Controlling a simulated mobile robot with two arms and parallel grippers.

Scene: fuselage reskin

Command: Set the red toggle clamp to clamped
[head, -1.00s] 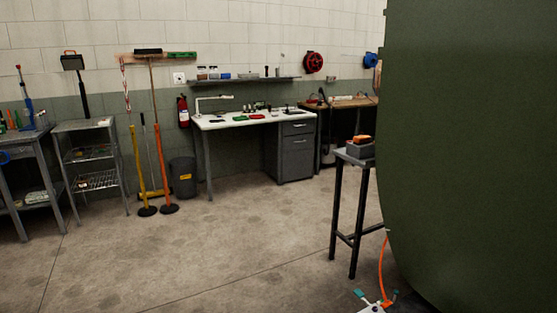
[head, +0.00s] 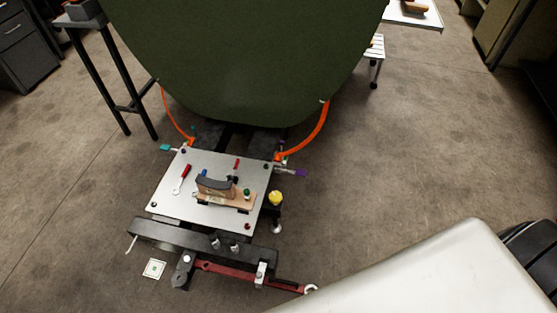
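A grey metal plate (head: 170,207) lies on a dark low frame beneath the green fuselage panel (head: 240,50). Two small red-handled items are on the plate: one (head: 182,177) lies slanted near its left side, and one (head: 236,165) stands near its back edge. Which of them is the red toggle clamp, and whether it is open or clamped, is too small to tell. A wooden block with a dark curved top (head: 214,184) sits mid-plate. Neither of my grippers is in view.
Orange hoses (head: 318,134) run from the panel to the plate's back corners. A dark beam (head: 190,236) and a red bar (head: 235,272) lie along the frame's front. A yellow knob (head: 276,198) is at its right. A dark stand (head: 115,75) is at upper left.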

